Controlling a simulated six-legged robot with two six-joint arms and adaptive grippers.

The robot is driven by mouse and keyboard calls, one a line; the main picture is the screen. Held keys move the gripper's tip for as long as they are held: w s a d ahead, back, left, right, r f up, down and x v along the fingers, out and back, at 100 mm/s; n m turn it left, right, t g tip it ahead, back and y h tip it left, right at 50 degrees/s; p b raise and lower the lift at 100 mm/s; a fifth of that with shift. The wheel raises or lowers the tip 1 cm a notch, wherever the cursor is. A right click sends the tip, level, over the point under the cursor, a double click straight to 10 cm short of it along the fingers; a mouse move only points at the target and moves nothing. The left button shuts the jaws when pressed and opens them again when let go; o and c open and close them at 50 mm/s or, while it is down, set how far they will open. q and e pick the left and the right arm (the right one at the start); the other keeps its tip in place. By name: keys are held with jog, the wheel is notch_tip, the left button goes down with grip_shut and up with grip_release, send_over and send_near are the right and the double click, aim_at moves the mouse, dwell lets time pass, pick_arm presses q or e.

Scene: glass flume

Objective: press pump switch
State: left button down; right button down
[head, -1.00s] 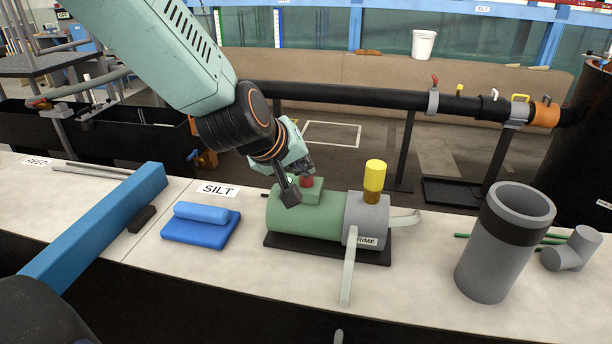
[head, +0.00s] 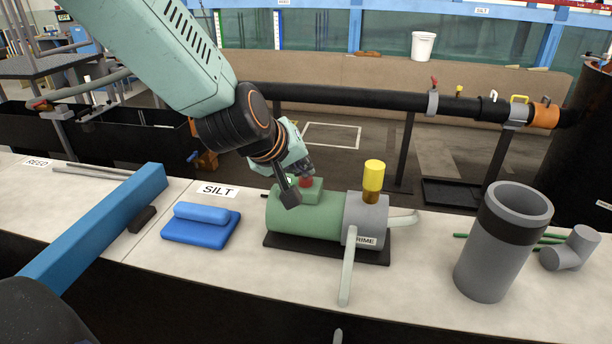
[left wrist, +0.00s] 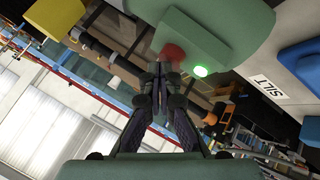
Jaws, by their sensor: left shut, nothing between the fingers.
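The pump (head: 300,217) has a green body, a grey front end marked PRIME and a dark base on the bench. On its top box sits a red button (head: 306,182), the switch, partly covered by my gripper. My left gripper (head: 291,197) is shut and empty, pointing down over the box. Its fingertips (left wrist: 160,72) are right at the button; I cannot tell whether they touch it. My right gripper is out of view.
A yellow-capped fitting (head: 374,176) rises from the pump's grey end. A pale lever (head: 345,275) extends toward the bench front. A blue block (head: 200,228) lies left, a grey cylinder (head: 490,255) stands right. A long blue beam (head: 100,222) crosses the bench at left.

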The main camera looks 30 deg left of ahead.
aim_at(303, 180)
pick_arm(q)
jog(key=shift+f, duration=0.45)
jog(key=shift+s, duration=0.1)
jog(key=shift+r, duration=0.4)
jog(key=r+p, duration=0.6)
jog(key=shift+w+r+p, duration=0.1)
jog(key=shift+w+p, duration=0.1)
jog(key=shift+p, duration=0.15)
dwell(0.5)
